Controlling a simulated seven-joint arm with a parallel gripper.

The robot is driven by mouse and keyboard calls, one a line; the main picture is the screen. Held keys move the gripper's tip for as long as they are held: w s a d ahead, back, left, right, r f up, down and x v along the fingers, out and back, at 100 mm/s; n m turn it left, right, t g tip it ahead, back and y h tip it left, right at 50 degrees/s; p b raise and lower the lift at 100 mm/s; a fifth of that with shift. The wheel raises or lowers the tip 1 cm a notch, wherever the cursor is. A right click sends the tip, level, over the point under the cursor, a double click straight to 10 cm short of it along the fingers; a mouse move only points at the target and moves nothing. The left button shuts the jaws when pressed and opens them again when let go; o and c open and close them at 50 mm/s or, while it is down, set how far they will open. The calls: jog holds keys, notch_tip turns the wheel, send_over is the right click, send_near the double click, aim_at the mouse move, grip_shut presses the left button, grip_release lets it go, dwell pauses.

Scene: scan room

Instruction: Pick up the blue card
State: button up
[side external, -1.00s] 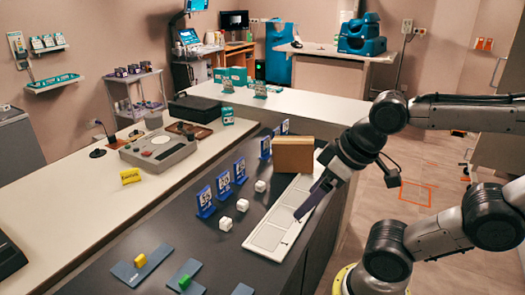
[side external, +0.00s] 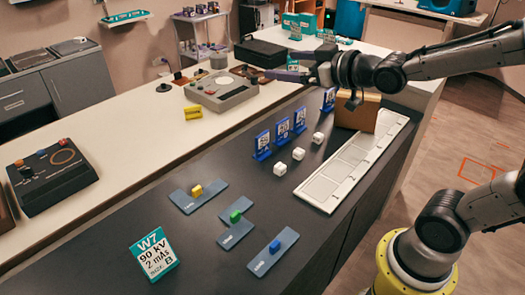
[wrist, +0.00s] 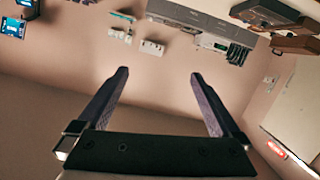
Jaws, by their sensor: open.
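Several blue cards with white printed faces stand upright in a row on the dark counter in the side external view. The nearest blue card (side external: 263,145) is at the front left of the row, and the farthest blue card (side external: 329,99) is beside the brown box. I cannot tell which of them is the task's card. My gripper (side external: 276,75) is raised above and behind the row, pointing left. In the wrist view my gripper (wrist: 159,73) is open, with nothing between its fingers.
White cubes (side external: 299,154) sit beside the cards, left of a long white tray (side external: 322,190). A brown box (side external: 357,114) stands behind. Slate plates bear coloured blocks. A teal sign (side external: 154,255) stands at the front. A grey console (side external: 222,91) is on the white counter.

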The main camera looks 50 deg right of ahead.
jog(key=w+d+f+t, duration=0.1)
jog(key=w+f, duration=0.3)
jog(key=w, duration=0.2)
jog(key=m+g, duration=0.2)
send_near(264, 141)
jog(key=shift+s+a+f, duration=0.1)
jog(key=shift+w+d+f, duration=0.1)
jog(key=shift+w+d, duration=0.1)
jog(key=shift+w, duration=0.05)
jog(key=x, duration=0.8)
jog(key=shift+a, duration=0.1)
jog(key=shift+r+x, duration=0.2)
jog(key=shift+x, duration=1.1)
jog(key=shift+r+x, duration=0.2)
jog(key=shift+x, duration=1.05)
jog(key=shift+w, duration=0.15)
jog(key=c, duration=1.3)
